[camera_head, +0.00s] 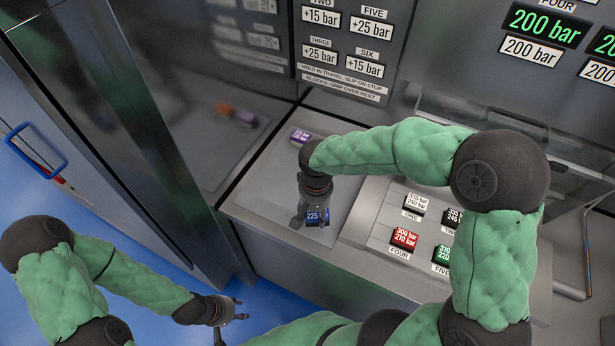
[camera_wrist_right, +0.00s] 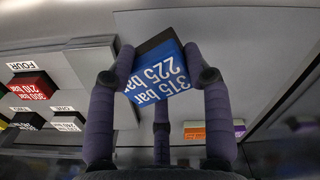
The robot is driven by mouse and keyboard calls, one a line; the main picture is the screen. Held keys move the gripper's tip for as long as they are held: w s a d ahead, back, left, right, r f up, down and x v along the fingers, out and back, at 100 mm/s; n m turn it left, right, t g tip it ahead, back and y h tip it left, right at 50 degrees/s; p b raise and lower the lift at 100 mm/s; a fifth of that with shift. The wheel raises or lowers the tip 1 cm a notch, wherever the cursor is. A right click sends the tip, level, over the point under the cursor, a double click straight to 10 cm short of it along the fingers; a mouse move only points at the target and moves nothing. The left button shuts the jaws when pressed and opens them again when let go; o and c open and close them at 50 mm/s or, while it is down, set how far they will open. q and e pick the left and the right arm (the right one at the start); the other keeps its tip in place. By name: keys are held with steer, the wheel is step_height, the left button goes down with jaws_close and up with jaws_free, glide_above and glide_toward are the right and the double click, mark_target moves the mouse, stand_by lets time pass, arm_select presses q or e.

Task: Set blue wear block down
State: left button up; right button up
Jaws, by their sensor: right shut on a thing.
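The blue wear block (camera_head: 318,217) has a dark part and white lettering, "315 bar 225 bar". My right gripper (camera_head: 309,220) is shut on it above the bare left part of the grey bench top (camera_head: 268,193). In the right wrist view the block (camera_wrist_right: 160,78) sits tilted between the fingers of the gripper (camera_wrist_right: 158,80). I cannot tell whether the block touches the bench top. My left gripper (camera_head: 240,308) is low at the left, empty, with its fingers apart over the blue floor.
A raised tray (camera_head: 368,214) to the right holds several labelled blocks, including a red one (camera_head: 404,238). A grey cabinet stands at left.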

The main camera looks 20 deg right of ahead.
steer(key=s+d+r+m+p, duration=0.1)
steer(key=s+r+m, duration=0.4)
steer(key=s, duration=0.6)
steer(key=shift+m, duration=0.5)
steer(key=w+d+f+b, duration=0.1)
steer(key=w+f, duration=0.2)
steer(key=w, duration=0.1)
steer(key=w+d+f+b, duration=0.1)
steer(key=w+f, duration=0.2)
steer(key=w+d+f+b, duration=0.1)
steer(key=w+f, duration=0.2)
steer(key=w, duration=0.1)
steer(key=shift+w+d+f, duration=0.1)
steer(key=shift+w+d, duration=0.25)
steer(key=shift+d, duration=0.05)
steer(key=shift+w+f, duration=0.15)
steer(key=shift+f, duration=0.1)
steer(key=f, duration=0.1)
steer(key=f+b, duration=0.1)
steer(key=f, duration=0.1)
steer(key=shift+w+d+f, duration=0.15)
steer(key=shift+w+f, duration=0.05)
steer(key=shift+f, duration=0.05)
steer(key=shift+r, duration=0.1)
